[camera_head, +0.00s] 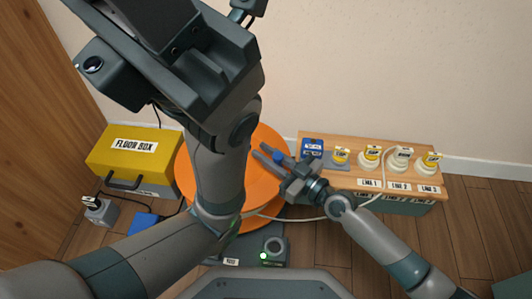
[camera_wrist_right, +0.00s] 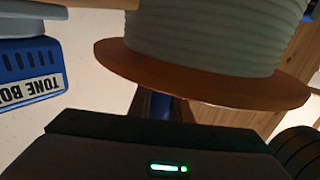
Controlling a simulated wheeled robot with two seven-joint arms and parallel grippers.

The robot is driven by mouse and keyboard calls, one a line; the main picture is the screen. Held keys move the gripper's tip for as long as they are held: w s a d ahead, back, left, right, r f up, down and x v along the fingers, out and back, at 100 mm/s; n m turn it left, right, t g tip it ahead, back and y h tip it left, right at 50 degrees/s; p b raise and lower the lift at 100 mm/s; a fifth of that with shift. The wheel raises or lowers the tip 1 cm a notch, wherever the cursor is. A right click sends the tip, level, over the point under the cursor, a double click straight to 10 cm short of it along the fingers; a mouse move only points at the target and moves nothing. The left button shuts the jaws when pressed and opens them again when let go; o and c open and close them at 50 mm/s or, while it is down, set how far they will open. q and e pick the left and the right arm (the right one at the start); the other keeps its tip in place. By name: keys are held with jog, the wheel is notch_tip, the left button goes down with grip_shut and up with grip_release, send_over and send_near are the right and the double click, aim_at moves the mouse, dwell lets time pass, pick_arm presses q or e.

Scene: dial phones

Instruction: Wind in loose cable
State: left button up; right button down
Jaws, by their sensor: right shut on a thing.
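The orange reel (camera_head: 270,142) stands in the middle of the head view, largely hidden behind my left arm. The right wrist view shows its orange flange (camera_wrist_right: 220,85) and pale cable (camera_wrist_right: 200,35) wound in even turns. A pale loose cable (camera_head: 315,218) runs from the reel across the floor and up to the wooden bench. My right gripper (camera_head: 268,154) is at the reel's right side, shut on a blue handle (camera_head: 278,156); the handle shows below the flange in the wrist view (camera_wrist_right: 177,108). My left gripper is at the top left, its fingertips not visible.
The bench (camera_head: 340,176) at the right carries a blue tone box (camera_head: 312,148) and several pale plugs with yellow tags above line labels. A yellow floor box (camera_head: 130,152) is at the left. A grey box with a green light (camera_head: 273,252) sits in front.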

jog(key=shift+s+a, duration=0.1)
jog(key=shift+a, duration=0.15)
jog(key=c, duration=1.6)
grip_release()
jog(key=shift+c, duration=0.2)
jog(key=shift+d, duration=0.1)
jog(key=shift+v, duration=0.75)
jog(key=v, duration=1)
jog(key=shift+d, duration=0.1)
